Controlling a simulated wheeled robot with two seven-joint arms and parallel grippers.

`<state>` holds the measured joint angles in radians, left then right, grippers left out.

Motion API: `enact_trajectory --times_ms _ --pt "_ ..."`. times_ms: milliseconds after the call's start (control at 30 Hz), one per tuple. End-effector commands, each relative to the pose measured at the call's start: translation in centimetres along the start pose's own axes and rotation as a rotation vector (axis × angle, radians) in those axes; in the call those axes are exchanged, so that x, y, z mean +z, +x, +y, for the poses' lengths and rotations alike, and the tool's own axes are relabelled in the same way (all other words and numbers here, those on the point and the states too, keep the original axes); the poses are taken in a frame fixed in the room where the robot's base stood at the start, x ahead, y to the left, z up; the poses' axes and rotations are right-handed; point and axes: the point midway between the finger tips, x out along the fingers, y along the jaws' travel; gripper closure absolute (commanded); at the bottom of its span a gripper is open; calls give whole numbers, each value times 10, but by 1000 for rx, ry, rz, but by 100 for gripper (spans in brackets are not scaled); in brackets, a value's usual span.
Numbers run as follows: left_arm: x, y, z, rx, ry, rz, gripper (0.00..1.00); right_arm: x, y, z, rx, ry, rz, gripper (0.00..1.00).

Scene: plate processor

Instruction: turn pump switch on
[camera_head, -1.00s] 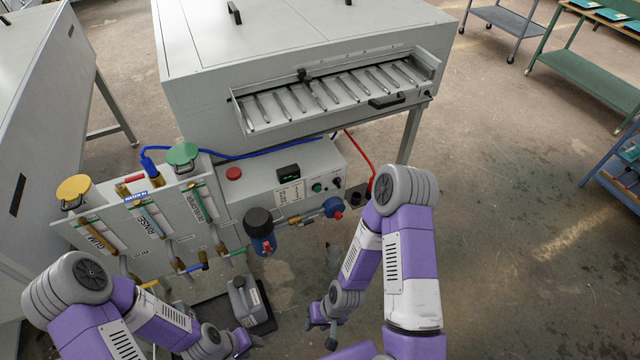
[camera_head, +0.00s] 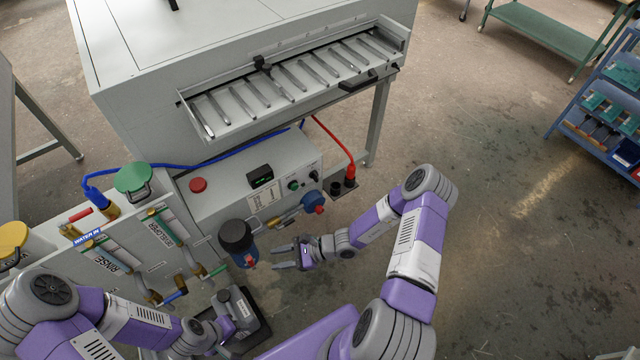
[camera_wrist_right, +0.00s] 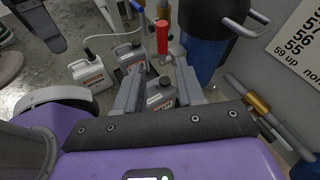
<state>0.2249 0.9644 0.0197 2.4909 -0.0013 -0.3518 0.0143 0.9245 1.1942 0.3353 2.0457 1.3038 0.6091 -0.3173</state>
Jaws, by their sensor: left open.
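The grey control box (camera_head: 225,208) under the machine has a red button (camera_head: 198,185), a dark display (camera_head: 261,176), a green knob (camera_head: 293,185) and a small black knob (camera_head: 312,175). I cannot read which of these is the pump switch. My right gripper (camera_head: 274,256) is open and empty, pointing left just below and in front of the box, near the blue filter. Its two fingers also show in the right wrist view (camera_wrist_right: 160,88), with nothing held between them. My left gripper (camera_head: 228,322) is open, low down beside a grey canister, partly hidden by its arm.
The blue filter with black cap (camera_head: 236,236) and a blue-handled valve (camera_head: 313,202) stick out in front of the box. Jugs (camera_wrist_right: 88,75) stand on the floor.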

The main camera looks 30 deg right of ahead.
Motion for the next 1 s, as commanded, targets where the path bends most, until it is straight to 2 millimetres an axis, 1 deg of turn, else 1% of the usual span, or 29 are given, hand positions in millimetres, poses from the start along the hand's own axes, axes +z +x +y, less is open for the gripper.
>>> enact_trajectory --times_ms 33,67,100,167,200,300,400,433,500,567,800,1000 --pt "0 5 -2 0 0 0 57 -11 -14 -38 -169 80 -51 62" --pt "0 6 -2 0 0 0 57 -15 -23 -59 -265 117 -81 62" --pt "0 8 -3 0 0 0 57 -23 -40 -85 -391 162 -115 62" --pt "-1 10 -4 0 0 0 57 -35 -68 -119 -567 213 -156 62" --pt "-1 11 -4 0 0 0 57 -44 -88 -138 -673 238 -177 62" --pt "-1 13 -5 0 0 0 57 -64 -132 -169 -885 282 -209 62" --pt "-1 14 -5 0 0 0 57 -76 -161 -184 -1011 302 -222 62" --pt "-1 14 -5 0 0 0 57 -79 -167 -187 -1035 305 -224 62" --pt "-1 16 -6 0 0 0 57 -82 -172 -193 -1065 308 -228 62" --pt "-1 18 -7 0 0 0 57 -82 -170 -199 -1072 308 -229 62" --pt "-2 32 -12 0 0 0 57 -81 -151 -232 -1067 308 -230 62" --pt "-2 39 -15 0 0 0 57 -80 -141 -251 -1066 310 -228 62"
